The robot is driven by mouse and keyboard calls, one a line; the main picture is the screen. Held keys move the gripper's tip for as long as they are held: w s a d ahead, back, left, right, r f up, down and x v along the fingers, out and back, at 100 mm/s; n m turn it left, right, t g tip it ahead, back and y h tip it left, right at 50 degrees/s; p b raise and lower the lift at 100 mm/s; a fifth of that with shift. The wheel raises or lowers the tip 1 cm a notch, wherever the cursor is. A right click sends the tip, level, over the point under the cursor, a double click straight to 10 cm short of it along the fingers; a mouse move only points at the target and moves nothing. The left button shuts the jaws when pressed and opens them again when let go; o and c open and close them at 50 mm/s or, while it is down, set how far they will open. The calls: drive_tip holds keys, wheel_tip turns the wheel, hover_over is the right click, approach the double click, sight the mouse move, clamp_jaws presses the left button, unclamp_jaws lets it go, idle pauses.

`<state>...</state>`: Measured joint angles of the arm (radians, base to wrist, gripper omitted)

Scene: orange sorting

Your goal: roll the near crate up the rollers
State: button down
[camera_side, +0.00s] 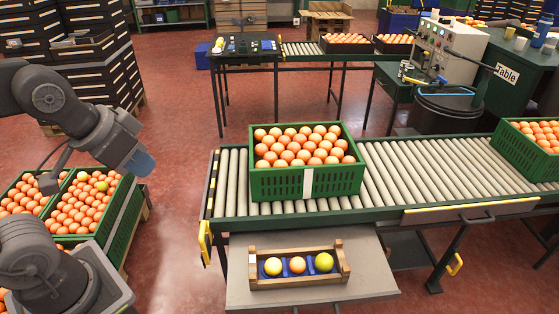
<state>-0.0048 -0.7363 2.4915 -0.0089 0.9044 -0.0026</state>
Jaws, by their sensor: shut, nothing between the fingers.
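The near crate (262,187) is green, slatted and full of oranges, with a pale label on its front. It sits upright on the rollers (400,170) close to the left end of the conveyor. A second green crate of oranges (513,152) stands at the right end of the same rollers, with a bare stretch between the two. My gripper (48,183) is at the left, above the crates of oranges on the floor. It looks shut and empty, small in view, and is well away from the near crate.
Green crates of oranges (110,222) stand at the lower left. A wooden tray (297,283) with three fruits rests on a grey shelf (375,285) before the conveyor. A black bin (447,108) and a control box (445,50) stand behind it. Open floor separates my arm from the conveyor.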

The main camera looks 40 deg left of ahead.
drive_tip(key=w+a+f+n+g+h, duration=0.15)
drive_tip(key=w+n+g+h, duration=0.35)
drive_tip(key=w, duration=0.8)
drive_tip(key=w+a+f+n+h, duration=0.4)
drive_tip(key=w+a+f+n, duration=0.35)
drive_tip(key=w, duration=0.45)
drive_tip(key=w+a+f+n+t+h, duration=0.3)
drive_tip(key=w+a+f+n+h, duration=0.15)
drive_tip(key=a+f, duration=0.65)
drive_tip(key=s+a+f+n+t, duration=0.1)
drive_tip(key=a+f+n+t, duration=0.3)
drive_tip(key=f, duration=0.5)
drive_tip(key=s+a+f+n+t, duration=0.2)
drive_tip(key=a+f+n+t, duration=0.25)
drive_tip(key=f, duration=0.45)
approach(278, 180)
drive_tip(key=shift+s+a+g+h, duration=0.25)
drive_tip(key=shift+s+a+g, duration=0.15)
drive_tip(key=shift+a, duration=0.55)
drive_tip(key=x, duration=1.4)
drive_tip(key=shift+w+d, duration=0.2)
drive_tip(key=shift+d, duration=0.05)
drive_tip(key=shift+r, duration=0.1)
